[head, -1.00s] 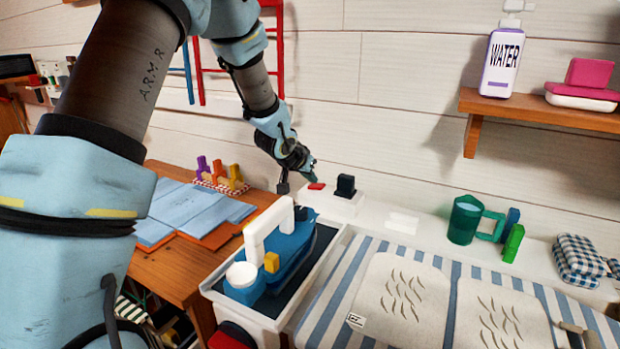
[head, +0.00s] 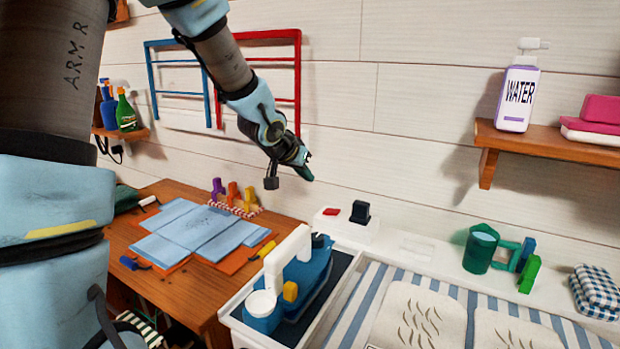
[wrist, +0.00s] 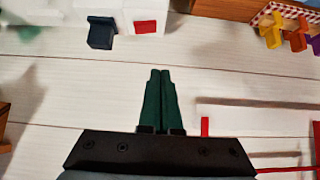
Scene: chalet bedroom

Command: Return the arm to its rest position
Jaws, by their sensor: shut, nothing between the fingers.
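My gripper (head: 305,172) is at the end of my arm, in the air in front of the white plank wall. It is above and left of a white box with a red switch (head: 331,211) and a dark knob (head: 360,212). In the wrist view its two green fingers (wrist: 160,75) lie together with nothing between them. The wall fills most of that view behind them. The upper part of my arm covers the left side of the head view.
A wooden desk (head: 165,283) with blue sheets (head: 190,230) stands below left. A blue iron (head: 305,285) sits in a tray beside a striped board (head: 345,325). Red and blue racks (head: 298,85) hang on the wall close behind my arm.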

